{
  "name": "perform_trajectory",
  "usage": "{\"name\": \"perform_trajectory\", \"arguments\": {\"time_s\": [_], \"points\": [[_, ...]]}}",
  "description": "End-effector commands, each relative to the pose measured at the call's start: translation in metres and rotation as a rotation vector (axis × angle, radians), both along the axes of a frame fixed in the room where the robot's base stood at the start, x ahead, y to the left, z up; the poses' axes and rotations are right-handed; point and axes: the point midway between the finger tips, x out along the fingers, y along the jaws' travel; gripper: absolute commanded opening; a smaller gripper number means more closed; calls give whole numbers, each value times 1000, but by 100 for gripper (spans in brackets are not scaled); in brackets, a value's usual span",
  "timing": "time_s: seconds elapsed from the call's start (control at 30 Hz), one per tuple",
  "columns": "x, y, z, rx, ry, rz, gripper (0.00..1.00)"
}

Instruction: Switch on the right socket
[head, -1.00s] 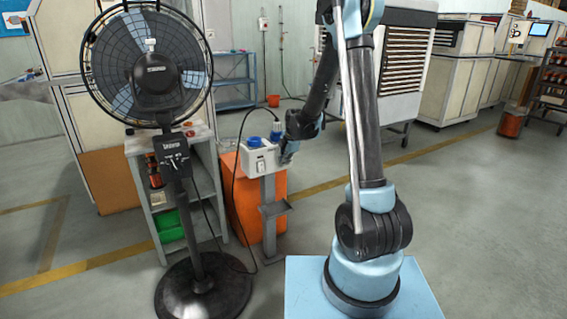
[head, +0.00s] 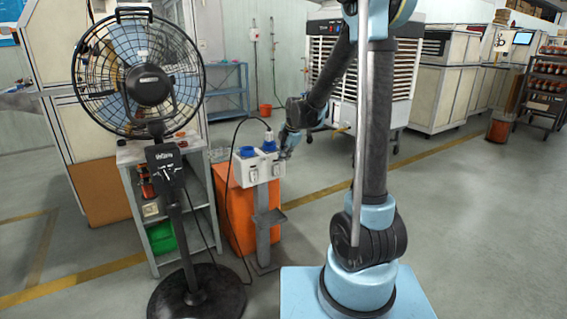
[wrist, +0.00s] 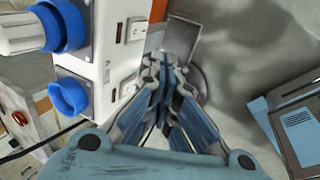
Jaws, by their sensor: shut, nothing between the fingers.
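A white socket box (head: 258,168) stands on a grey post, with two blue sockets on its slanted top. The right socket (head: 268,146) has an upright plug in it; the left socket (head: 246,152) looks empty. Each has a switch on the front face, the right switch (head: 276,170) and the left switch (head: 253,176). In the wrist view, the box (wrist: 106,42) is at left, with the plugged socket above and two switches (wrist: 136,29) on its side. My gripper (wrist: 165,58) is shut and empty beside that face. Contact and switch position cannot be told.
A black fan (head: 150,80) stands left of the box, with a black cable near it. A grey shelf (head: 165,200) and an orange bin (head: 228,190) are behind. A grey bracket juts from the post below the box. Open floor lies to the right.

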Motion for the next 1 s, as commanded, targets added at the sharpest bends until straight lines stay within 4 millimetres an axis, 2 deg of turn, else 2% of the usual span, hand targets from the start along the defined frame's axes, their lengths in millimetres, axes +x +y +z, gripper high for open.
{"name": "perform_trajectory", "arguments": {"time_s": [0.47, 0.7, 1.0], "points": [[-1, -1, 4, -1, 1, 0, 0], [-6, -3, -9, -32, 50, 0, 0], [-6, -3, -10, -34, 51, -1, 0]]}}
